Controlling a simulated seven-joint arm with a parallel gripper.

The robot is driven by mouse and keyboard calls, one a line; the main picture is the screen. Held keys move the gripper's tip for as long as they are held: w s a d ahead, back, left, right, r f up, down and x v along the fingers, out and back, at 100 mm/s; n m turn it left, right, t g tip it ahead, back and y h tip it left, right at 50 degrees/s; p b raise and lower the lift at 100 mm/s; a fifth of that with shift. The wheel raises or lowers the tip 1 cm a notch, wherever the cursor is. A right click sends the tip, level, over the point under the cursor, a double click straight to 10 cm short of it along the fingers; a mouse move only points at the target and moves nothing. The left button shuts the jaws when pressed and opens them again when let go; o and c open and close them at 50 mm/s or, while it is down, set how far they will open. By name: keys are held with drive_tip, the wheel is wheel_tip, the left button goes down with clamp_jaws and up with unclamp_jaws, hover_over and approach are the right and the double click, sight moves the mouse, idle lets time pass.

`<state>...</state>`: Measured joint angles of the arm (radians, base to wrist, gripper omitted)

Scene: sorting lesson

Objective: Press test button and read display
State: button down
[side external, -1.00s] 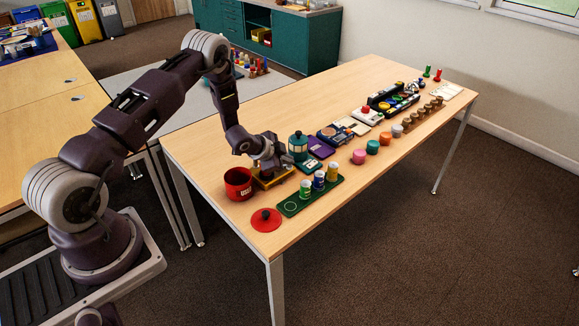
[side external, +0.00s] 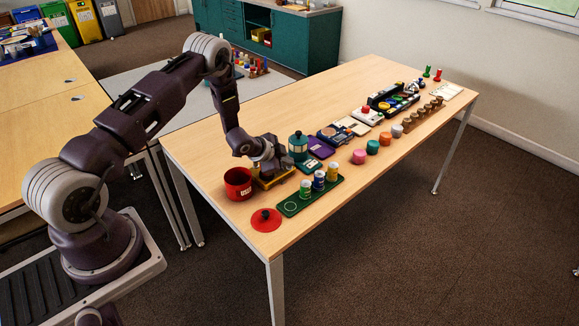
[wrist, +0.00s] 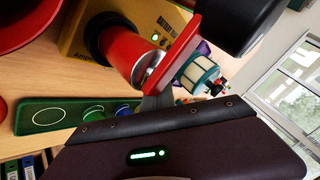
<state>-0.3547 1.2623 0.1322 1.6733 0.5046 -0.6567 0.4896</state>
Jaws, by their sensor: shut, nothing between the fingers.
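The yellow battery tester (side external: 286,180) stands near the table's near left end. In the wrist view its yellow casing (wrist: 75,40) carries partly hidden dark lettering and a small lit green spot (wrist: 155,37), too small to read. A red cylinder (wrist: 125,48) juts from a black ring on the casing towards the camera. It hides part of the front, and I cannot make out the test button for sure. My gripper (side external: 268,171) is shut and empty, pointing down right at the tester. Whether the fingertips touch it is hidden.
A red cup (side external: 239,184) marked "USED" stands close left of the tester. A green tray (side external: 291,208) with several small cylinders and a red lid (side external: 266,221) lie in front. A teal canister (side external: 298,147) stands close behind right. The table's back left is clear.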

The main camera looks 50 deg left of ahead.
drive_tip(key=shift+r, duration=0.8)
drive_tip(key=shift+r, duration=2.5)
